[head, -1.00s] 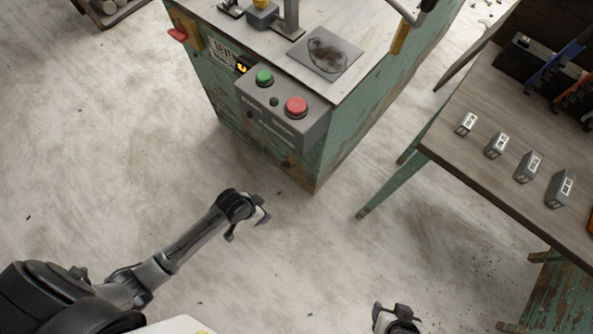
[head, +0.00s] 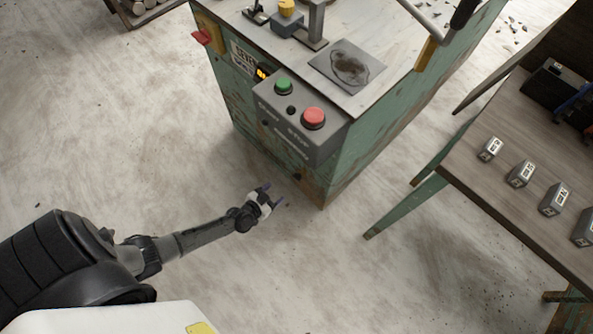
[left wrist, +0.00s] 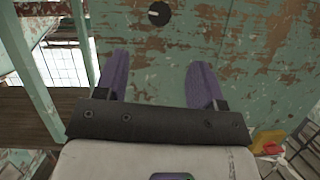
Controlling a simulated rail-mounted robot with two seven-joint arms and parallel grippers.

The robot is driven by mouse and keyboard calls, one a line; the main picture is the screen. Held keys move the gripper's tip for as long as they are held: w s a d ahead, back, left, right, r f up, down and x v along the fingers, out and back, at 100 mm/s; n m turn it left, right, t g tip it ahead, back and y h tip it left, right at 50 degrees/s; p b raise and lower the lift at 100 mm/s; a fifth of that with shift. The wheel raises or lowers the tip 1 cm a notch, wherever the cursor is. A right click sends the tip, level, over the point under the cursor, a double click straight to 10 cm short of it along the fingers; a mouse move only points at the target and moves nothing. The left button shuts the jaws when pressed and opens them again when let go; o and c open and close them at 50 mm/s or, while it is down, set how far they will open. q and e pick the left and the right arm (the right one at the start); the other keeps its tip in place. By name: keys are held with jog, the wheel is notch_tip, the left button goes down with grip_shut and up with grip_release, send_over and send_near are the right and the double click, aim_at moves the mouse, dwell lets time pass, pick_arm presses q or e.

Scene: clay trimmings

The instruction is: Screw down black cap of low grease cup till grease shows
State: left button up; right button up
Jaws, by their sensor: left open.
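The green machine (head: 340,170) with chipped paint stands in front of me. A round black cap (left wrist: 159,13) with a pale mark sits on its green side at the top of the left wrist view. A small dark spot (head: 297,177) low on the machine in the head view may be the same cap. My left gripper (head: 275,194) is open and empty, close to the machine's low front. Its two purple fingers (left wrist: 158,68) are spread in the left wrist view, with the cap beyond them. I see no grease. My right gripper is out of view.
A grey box with a green button (head: 283,86) and a red button (head: 313,117) juts out above my left gripper. A wooden bench (head: 480,193) with several small grey blocks stands at right. The floor (head: 130,120) left of the machine is clear.

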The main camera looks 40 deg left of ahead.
aim_at(295, 178)
pick_arm(q)
jog(key=b+x, duration=0.6)
jog(key=x, duration=0.5)
jog(key=shift+w+d+f, duration=0.1)
jog(key=shift+f, duration=0.15)
jog(key=shift+b+x, duration=0.55)
jog(key=shift+x, duration=0.35)
jog(key=shift+r, duration=0.15)
